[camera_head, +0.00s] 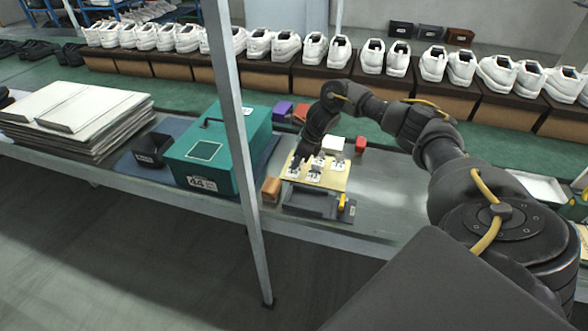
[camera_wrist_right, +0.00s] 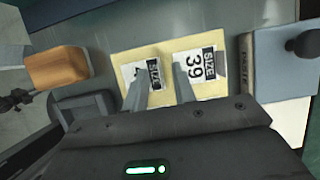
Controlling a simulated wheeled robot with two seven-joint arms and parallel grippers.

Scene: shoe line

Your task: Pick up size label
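White size labels lie on a pale yellow board (camera_head: 333,186) on the bench in the head view. In the right wrist view one size label (camera_wrist_right: 153,75) is partly covered by a finger. To its right another label (camera_wrist_right: 202,70) reads "SIZE 39". My right gripper (camera_head: 297,160) is low over the left side of the board. In the wrist view the right gripper (camera_wrist_right: 162,80) has its two fingers apart, with nothing visible held between them. Whether the fingertips touch the board cannot be told. My left gripper is not in view.
A teal box (camera_head: 215,150) marked 44 stands left of the board. An orange-brown block (camera_head: 271,189) and a dark holder with a yellow part (camera_head: 342,203) are near the board. A post (camera_head: 233,120) rises in front of the bench. White shoes (camera_head: 315,48) line the back.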

